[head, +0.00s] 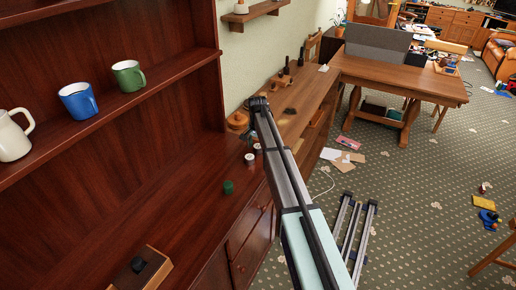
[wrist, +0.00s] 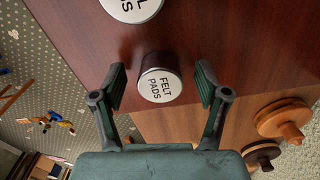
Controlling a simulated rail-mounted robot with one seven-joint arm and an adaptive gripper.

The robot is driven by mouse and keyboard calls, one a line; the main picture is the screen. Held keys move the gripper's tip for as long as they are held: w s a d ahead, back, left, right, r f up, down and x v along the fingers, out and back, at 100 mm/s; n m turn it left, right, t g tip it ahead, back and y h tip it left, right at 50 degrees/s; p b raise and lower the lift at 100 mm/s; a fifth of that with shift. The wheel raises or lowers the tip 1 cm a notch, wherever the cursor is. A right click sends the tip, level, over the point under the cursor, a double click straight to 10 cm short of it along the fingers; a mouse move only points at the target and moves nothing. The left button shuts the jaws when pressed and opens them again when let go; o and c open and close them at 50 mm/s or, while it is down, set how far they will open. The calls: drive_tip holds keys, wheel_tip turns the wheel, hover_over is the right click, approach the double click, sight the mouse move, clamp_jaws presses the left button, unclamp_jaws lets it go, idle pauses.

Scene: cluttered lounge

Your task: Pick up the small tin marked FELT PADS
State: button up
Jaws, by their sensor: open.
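The small tin marked FELT PADS (wrist: 160,86) has a white lid with black lettering and dark sides. In the wrist view it stands on the reddish-brown wood between the two spread fingers of my gripper (wrist: 160,72), with a gap on each side. My gripper is open and empty. In the head view two small white-topped tins, a farther one (head: 257,147) and a nearer one (head: 250,159), stand on the dark wood below the end of my arm. Their lettering is too small to read there, and the fingers are hard to make out.
Another white-lidded tin (wrist: 131,8), partly cut off, stands close to the FELT PADS tin. Turned wooden pieces (wrist: 284,119) lie on the lighter wood to the right. In the head view a green object (head: 228,187) stands nearer on the dark wood, and a shelf (head: 110,104) holds mugs.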

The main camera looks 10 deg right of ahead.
drive_tip(key=c, duration=1.2)
drive_tip(key=shift+c, duration=0.2)
drive_tip(key=shift+r, duration=0.2)
